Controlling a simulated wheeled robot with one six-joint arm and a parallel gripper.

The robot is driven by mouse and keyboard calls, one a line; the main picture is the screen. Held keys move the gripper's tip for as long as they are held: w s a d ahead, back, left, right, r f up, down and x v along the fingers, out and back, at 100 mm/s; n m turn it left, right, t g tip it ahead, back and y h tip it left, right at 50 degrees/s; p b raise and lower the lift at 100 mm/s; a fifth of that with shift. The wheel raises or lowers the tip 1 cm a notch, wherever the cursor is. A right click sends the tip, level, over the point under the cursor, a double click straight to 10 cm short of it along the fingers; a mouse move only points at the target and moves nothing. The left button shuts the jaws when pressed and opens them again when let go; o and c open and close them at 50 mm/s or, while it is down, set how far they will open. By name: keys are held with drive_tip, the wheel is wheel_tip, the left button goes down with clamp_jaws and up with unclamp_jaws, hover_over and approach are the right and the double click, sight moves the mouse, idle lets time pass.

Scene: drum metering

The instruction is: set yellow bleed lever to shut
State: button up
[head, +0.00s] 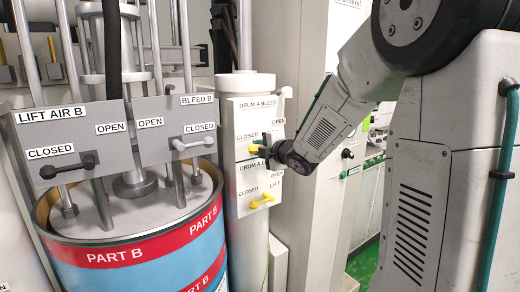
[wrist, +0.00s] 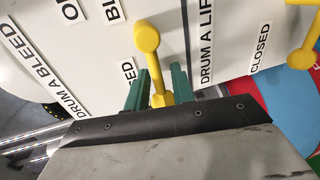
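The yellow bleed lever (head: 254,150) is on the upper panel, marked DRUM A BLEED (head: 258,105). Its left end shows just below the CLOSED label; my gripper hides the rest in the head view. In the wrist view the lever (wrist: 151,65) runs from a round knob at the top to an end between my green fingers. My gripper (wrist: 160,88) is open around that lower end, with a finger on each side and small gaps visible. The CLOSED label (wrist: 130,84) is beside the left finger. My gripper (head: 266,149) faces the panel from the right.
A second yellow lever (head: 262,201) is on the DRUM A LIFT panel just below. To the left are a grey bleed B lever (head: 192,143), a black lift air B lever (head: 68,165) and a PART B drum (head: 130,250). A cabinet (head: 310,230) stands behind my arm.

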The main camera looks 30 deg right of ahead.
drive_tip(key=s+r, duration=0.1)
drive_tip(key=s, duration=0.6)
drive_tip(key=shift+s+d+r, duration=0.2)
drive_tip(key=shift+s+r, duration=0.05)
drive_tip(key=shift+s, duration=0.05)
